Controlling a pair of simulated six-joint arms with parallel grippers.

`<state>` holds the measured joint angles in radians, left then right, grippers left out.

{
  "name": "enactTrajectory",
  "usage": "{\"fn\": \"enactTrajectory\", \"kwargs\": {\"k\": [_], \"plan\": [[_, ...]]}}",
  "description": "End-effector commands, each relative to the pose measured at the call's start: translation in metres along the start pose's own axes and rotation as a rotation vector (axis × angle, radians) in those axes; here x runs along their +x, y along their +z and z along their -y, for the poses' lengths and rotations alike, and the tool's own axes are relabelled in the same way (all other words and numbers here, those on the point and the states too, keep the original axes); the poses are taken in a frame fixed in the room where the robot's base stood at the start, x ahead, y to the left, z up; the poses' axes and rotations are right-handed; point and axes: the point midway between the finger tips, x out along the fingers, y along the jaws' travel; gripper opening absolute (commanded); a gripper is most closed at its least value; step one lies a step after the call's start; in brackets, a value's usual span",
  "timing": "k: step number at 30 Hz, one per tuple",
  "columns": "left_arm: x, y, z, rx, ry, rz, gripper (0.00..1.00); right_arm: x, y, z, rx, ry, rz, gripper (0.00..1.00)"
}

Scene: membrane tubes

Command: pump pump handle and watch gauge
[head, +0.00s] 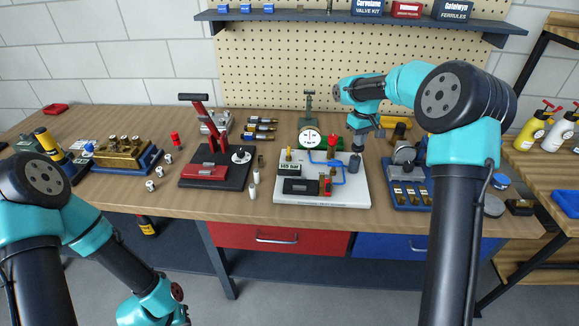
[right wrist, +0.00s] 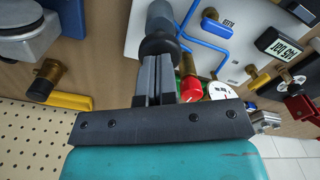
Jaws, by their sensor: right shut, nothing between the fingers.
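A white board (head: 355,193) with blue tubes stands on the bench right of centre. At its right rear is an upright grey pump cylinder (head: 354,164); the right wrist view shows its round black pump handle (right wrist: 160,43). My right gripper (head: 357,145) is shut and empty directly above it. Its closed fingers (right wrist: 153,68) end at the handle; I cannot tell whether they touch. A round white dial gauge (head: 309,138) is at the board's back; my gripper partly hides it in the right wrist view (right wrist: 219,91). A small display (head: 289,168) sits at the board's left. My left gripper is outside the view.
A red-handled press (head: 203,170) stands left of the board. A blue tray with fittings (head: 405,190) is close on its right. A red-capped part (right wrist: 191,88) rises near my right fingers.

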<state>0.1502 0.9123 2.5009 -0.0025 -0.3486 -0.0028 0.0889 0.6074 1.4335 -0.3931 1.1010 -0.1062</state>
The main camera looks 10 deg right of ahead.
Motion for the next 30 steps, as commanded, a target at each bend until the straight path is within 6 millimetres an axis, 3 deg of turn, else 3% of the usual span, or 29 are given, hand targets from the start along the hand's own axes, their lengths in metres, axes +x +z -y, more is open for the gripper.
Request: {"fn": "enactTrajectory", "kwargs": {"k": [30], "plan": [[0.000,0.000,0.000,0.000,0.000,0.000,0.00,0.033,0.000,0.000,0.000,-0.001,0.002,0.00]]}}
